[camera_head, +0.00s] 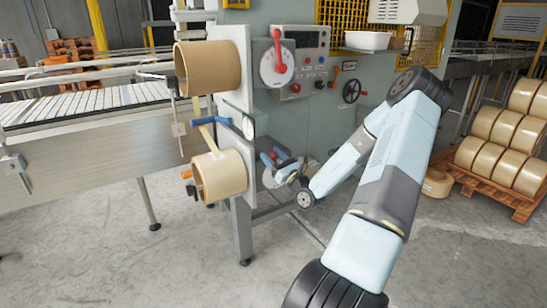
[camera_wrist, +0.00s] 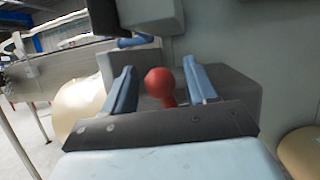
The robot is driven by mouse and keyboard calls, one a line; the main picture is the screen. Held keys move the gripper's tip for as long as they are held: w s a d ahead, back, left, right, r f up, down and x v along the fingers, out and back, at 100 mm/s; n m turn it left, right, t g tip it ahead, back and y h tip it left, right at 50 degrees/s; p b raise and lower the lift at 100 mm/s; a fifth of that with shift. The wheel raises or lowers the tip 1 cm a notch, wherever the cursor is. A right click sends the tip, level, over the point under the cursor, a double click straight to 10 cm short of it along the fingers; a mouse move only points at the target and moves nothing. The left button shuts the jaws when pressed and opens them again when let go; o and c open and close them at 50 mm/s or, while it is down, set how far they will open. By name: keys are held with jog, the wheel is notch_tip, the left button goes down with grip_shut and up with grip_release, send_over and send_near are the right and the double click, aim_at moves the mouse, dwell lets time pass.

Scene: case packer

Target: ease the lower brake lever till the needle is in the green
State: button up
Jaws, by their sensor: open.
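The lower brake lever shows in the wrist view as a red ball knob (camera_wrist: 158,82) on a short red stem. My gripper (camera_wrist: 161,70) is open, with one blue finger on each side of the knob; I cannot tell whether either finger touches it. In the head view my gripper (camera_head: 276,158) is at the lower dial (camera_head: 268,181), below the upper dial. The gripper hides most of the lower dial and the lever, so the needle and green band cannot be seen.
An upper dial (camera_head: 285,68) with a red lever (camera_head: 277,45) sits above. Tan tape rolls hang at the left, one upper (camera_head: 207,68) and one lower (camera_head: 219,175). A blue bar (camera_head: 210,121) lies between them. A black handwheel (camera_head: 351,91) is on the panel to the right.

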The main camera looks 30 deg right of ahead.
grip_shut()
dwell(0.4)
